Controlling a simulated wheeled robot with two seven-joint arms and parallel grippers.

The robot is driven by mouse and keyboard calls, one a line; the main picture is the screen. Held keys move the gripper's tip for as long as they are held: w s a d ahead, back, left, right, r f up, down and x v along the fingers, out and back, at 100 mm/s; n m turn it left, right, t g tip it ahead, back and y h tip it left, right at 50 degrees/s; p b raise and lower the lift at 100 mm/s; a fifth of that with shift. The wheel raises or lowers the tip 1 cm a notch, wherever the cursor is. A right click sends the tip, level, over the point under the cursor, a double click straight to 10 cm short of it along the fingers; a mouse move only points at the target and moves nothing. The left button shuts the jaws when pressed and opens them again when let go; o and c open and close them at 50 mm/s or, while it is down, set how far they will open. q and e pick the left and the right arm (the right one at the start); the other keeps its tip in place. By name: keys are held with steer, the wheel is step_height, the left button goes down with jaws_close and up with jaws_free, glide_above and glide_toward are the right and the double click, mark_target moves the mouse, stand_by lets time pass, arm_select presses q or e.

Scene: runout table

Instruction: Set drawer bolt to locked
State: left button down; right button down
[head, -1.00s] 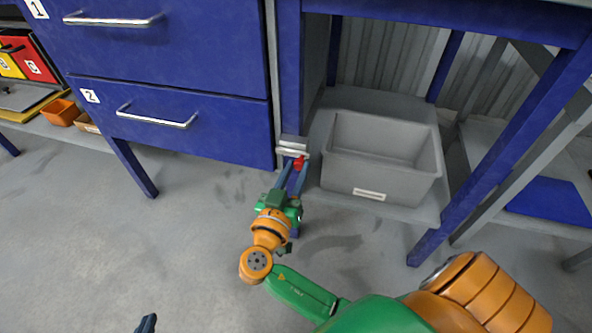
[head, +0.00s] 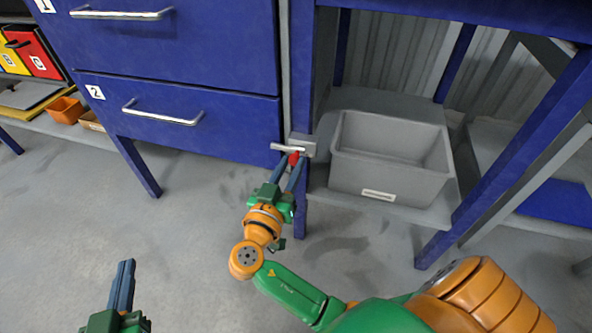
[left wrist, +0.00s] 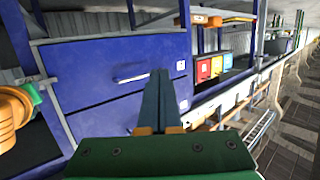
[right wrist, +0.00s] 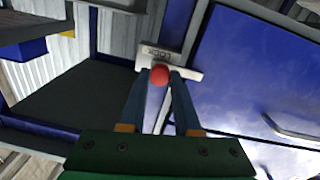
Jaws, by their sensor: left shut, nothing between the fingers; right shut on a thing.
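The drawer bolt is a pale metal housing (head: 303,146) on the blue post right of drawer 2 (head: 185,118). Its metal bar (head: 279,147) sticks out left of the housing, its tip over the drawer's right edge. A red knob (head: 294,158) sits on the bar. My right gripper (head: 289,168) is shut on the knob, its fingers on either side. In the right wrist view the knob (right wrist: 159,75) lies between the fingertips, below the lettered housing (right wrist: 160,53). My left gripper (head: 125,272) is shut and empty above the floor at lower left.
A grey bin (head: 390,160) stands on the shelf right of the post. An upper drawer (head: 190,40) with a bar handle is above drawer 2. Red and yellow bins (head: 38,62) are at far left. The floor in front is open.

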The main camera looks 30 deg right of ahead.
steer(key=shift+w+a, duration=0.45)
steer(key=shift+w, duration=0.05)
arm_select(q)
steer(key=r+t, duration=0.2)
steer(key=r, duration=0.1)
steer(key=w+r, duration=0.1)
steer(key=shift+d+r+t+h, duration=0.2)
steer(key=shift+r+t+h, duration=0.15)
steer(key=shift+t+h, duration=0.05)
arm_select(e)
steer(key=c, duration=0.6)
jaws_free()
steer(key=shift+w+a, duration=0.15)
arm_select(q)
steer(key=shift+w+a+f, duration=0.1)
arm_select(e)
steer(key=shift+f, duration=0.1)
